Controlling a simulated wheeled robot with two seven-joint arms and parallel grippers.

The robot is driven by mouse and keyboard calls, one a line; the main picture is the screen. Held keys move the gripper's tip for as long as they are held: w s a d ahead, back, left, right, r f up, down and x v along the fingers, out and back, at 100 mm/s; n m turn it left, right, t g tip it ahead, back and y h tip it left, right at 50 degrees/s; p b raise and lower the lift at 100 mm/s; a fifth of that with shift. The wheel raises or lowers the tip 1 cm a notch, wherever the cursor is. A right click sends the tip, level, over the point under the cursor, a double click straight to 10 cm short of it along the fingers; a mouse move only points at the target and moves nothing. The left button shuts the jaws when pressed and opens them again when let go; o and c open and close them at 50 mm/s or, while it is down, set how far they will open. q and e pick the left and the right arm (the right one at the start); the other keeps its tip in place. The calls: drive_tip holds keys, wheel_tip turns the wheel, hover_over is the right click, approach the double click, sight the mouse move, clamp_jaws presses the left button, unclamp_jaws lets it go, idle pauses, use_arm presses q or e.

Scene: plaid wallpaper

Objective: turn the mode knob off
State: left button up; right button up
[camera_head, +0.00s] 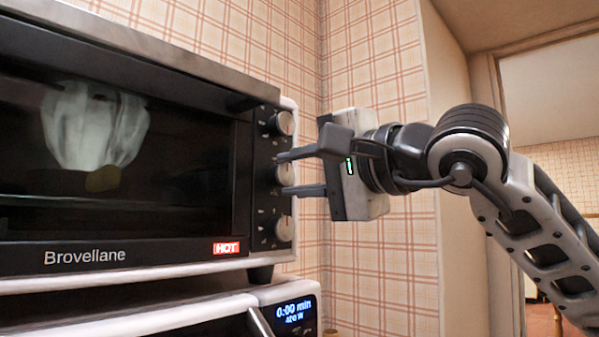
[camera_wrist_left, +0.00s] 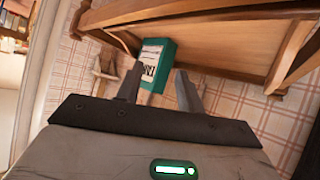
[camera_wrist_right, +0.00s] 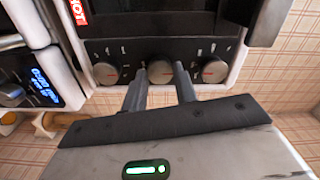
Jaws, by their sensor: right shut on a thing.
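A toaster oven (camera_head: 130,252) marked Brovellane has a black panel with three knobs in a column. My right gripper (camera_head: 283,174) is shut on the middle knob (camera_head: 287,173), one finger above it and one below. The upper knob (camera_head: 284,123) and lower knob (camera_head: 284,228) are free. Labels are too small to read, so I cannot tell which is the mode knob. My left gripper (camera_wrist_left: 160,86) is open and empty, away from the oven.
Below the oven stands an appliance with a lit display (camera_head: 295,312). A red HOT sign (camera_head: 227,248) is on the oven front. A plaid wall (camera_head: 375,265) is close on the right. Near my left gripper are a green box (camera_wrist_left: 158,62) and a wooden shelf (camera_wrist_left: 190,12).

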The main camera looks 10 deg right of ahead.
drive_tip(key=o, duration=1)
drive_tip(key=shift+c, duration=0.2)
use_arm(q)
drive_tip(key=shift+f, duration=0.1)
drive_tip(key=shift+f, duration=0.15)
use_arm(e)
drive_tip(key=shift+s+d, duration=0.3)
drive_tip(key=shift+s, duration=0.15)
use_arm(q)
drive_tip(key=b, duration=0.3)
drive_tip(key=shift+d+f, duration=0.15)
drive_tip(key=shift+f, duration=0.2)
use_arm(e)
drive_tip(key=v, duration=1.5)
use_arm(q)
drive_tip(key=shift+r, duration=0.1)
use_arm(e)
drive_tip(key=shift+a, duration=0.15)
